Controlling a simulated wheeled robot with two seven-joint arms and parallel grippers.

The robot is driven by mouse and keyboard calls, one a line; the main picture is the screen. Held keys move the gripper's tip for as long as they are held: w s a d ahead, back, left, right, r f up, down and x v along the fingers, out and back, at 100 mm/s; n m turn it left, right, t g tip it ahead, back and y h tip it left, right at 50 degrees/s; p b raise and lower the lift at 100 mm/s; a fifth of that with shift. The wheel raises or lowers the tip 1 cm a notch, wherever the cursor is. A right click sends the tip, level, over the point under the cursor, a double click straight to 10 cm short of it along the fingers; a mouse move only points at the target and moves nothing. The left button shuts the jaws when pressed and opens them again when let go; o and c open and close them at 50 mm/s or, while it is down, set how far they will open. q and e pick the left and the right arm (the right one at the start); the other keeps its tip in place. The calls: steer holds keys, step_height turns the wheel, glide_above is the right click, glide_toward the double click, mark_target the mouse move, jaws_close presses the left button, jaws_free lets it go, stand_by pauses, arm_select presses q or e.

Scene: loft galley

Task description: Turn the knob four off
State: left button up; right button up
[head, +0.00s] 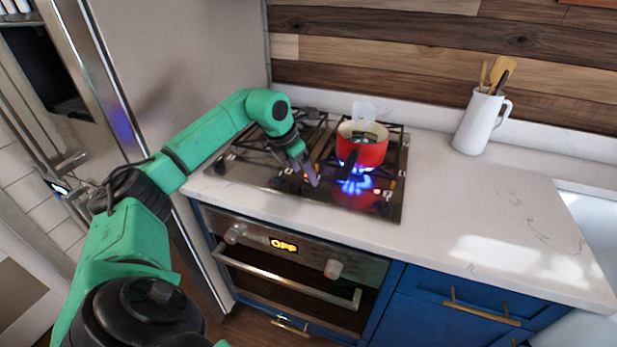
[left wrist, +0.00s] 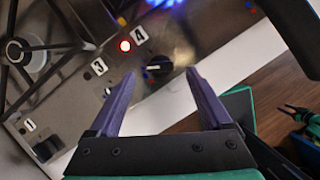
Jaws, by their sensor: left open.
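In the left wrist view, knob four (left wrist: 158,68) is a dark round knob with a pale pointer mark, on the steel hob near its front edge. The label 4 (left wrist: 140,33) and a lit red light (left wrist: 125,45) are beside it. My left gripper (head: 312,178) is open above the front of the hob (head: 250,172). In the left wrist view its purple fingers (left wrist: 160,76) are spread, with the knob showing between their tips and nothing held. Contact with the knob cannot be seen. Blue flame (head: 355,185) burns beneath the red pot.
The red pot (head: 362,145) stands on the right burner, its dark handle pointing forward. A white jug (head: 478,122) with wooden utensils stands on the counter to the right. The oven (head: 290,270) below shows OFF.

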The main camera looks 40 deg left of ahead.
mark_target(308, 183)
arm_select(q)
steer(key=x, duration=0.3)
steer(key=shift+w+f, duration=0.2)
steer(key=shift+w, duration=0.05)
steer(key=shift+f+p, duration=0.25)
steer(key=shift+p, duration=0.05)
steer(key=shift+f, duration=0.1)
jaws_close()
arm_select(e)
steer(key=shift+w+r, duration=0.3)
steer(key=shift+w, duration=0.2)
steer(key=shift+w+r, duration=0.25)
steer(key=shift+w, duration=0.25)
